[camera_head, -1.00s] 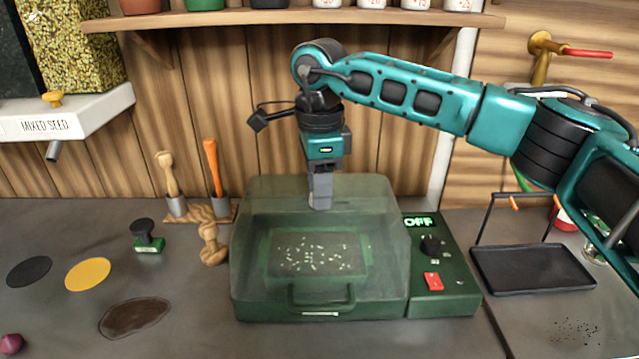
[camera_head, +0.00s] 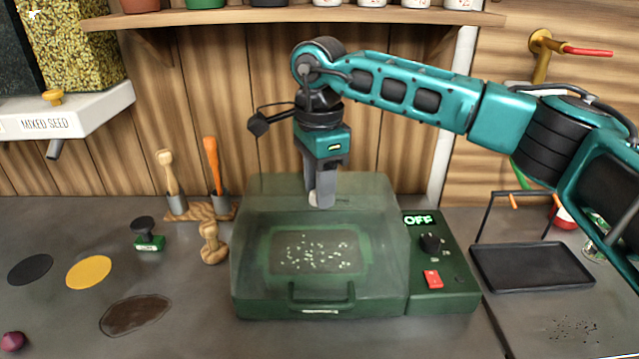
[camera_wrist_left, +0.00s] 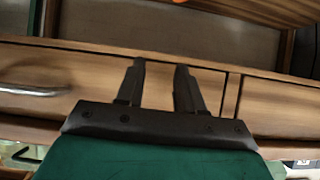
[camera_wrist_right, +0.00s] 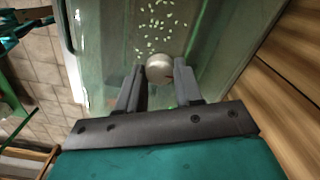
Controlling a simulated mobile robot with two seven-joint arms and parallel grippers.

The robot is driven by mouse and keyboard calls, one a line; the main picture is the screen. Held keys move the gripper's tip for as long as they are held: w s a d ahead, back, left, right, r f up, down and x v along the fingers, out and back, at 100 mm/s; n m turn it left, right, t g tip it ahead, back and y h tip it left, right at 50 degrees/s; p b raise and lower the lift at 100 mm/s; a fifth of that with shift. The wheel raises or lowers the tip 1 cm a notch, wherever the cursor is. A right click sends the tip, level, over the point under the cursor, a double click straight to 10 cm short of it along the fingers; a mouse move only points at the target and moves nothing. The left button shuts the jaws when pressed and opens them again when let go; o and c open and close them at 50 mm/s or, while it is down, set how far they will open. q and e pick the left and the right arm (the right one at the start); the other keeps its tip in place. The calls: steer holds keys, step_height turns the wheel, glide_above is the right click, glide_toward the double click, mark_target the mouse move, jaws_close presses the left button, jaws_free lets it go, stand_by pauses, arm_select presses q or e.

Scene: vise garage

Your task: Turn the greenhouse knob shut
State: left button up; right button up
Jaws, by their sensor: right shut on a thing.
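The greenhouse (camera_head: 255,215) is a green box with a cloudy clear cover. It stands on the bench in the middle of the head view, with a seed tray (camera_head: 315,254) inside. A round, pale metal knob (camera_wrist_right: 159,67) sits on top of the cover. My right gripper (camera_head: 322,203) points down at the cover's top and is shut on the knob. In the right wrist view the fingers (camera_wrist_right: 159,84) flank it. My left gripper (camera_wrist_left: 157,72) shows only in the left wrist view, open and empty before wooden drawers.
The side panel holds a lit OFF sign (camera_head: 417,220), a black dial (camera_head: 431,243) and a red switch (camera_head: 432,279). A black tray (camera_head: 530,267) lies right. Wooden stamps (camera_head: 211,243) and a green stamp (camera_head: 147,235) stand left.

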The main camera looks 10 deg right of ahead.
steer(key=o, duration=1)
steer(key=shift+o, duration=0.2)
step_height(320, 180, up, 13)
steer(key=shift+s+f, duration=0.1)
steer(key=shift+s, duration=0.05)
